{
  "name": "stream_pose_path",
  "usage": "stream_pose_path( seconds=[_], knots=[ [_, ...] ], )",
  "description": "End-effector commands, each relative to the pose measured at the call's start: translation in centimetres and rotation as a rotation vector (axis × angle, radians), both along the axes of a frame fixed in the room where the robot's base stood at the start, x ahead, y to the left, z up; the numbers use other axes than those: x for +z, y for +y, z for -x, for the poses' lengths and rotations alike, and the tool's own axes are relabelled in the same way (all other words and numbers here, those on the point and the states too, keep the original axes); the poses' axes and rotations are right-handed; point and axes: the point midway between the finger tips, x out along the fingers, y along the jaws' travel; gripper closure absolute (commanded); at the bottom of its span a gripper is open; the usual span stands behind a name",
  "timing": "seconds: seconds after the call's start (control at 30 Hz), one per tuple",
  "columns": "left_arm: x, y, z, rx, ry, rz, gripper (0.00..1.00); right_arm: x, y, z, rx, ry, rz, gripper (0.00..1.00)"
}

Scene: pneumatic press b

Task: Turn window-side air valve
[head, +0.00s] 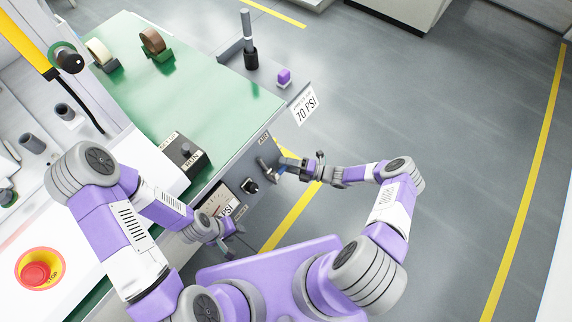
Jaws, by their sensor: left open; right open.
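A grey front panel (236,165) carries an air valve (264,164) under a small AIR label (264,137). The valve's handle looks grey and is partly hidden by my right gripper (277,171). That gripper is open, with its fingers right at the handle; I cannot tell whether they touch it. A black knob (250,187) sits lower on the panel, left of the valve. My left gripper (233,240) is open and empty, low in front of the panel near the gauge. Which side the window is on does not show.
A gauge with a PSI label (226,209) is partly behind my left arm. A 70 PSI sign (306,106) stands at the panel's corner. The green bench top (215,98) holds tape rolls (153,41) and a black knob box (185,152). A red stop button (36,272) is at lower left. Floor at right is clear.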

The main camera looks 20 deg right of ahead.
Motion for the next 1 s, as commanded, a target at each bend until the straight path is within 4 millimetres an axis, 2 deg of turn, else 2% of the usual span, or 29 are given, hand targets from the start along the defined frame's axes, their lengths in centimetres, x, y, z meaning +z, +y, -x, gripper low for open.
stream_pose_path(
  seconds=[0.27,0.57,1.0],
  knots=[
    [-0.02,0.0,0.01,0.0,0.0,0.0,0.57,0.02,0.19,-0.09,0.0,0.0,0.001,0.53],
    [-0.03,0.0,0.01,0.0,0.0,0.0,0.57,0.01,0.16,-0.08,0.0,0.0,0.001,0.98],
    [0.18,-0.01,0.01,0.0,0.0,0.0,0.57,0.19,-0.42,0.12,0.0,-0.012,0.016,1.0]
  ],
)
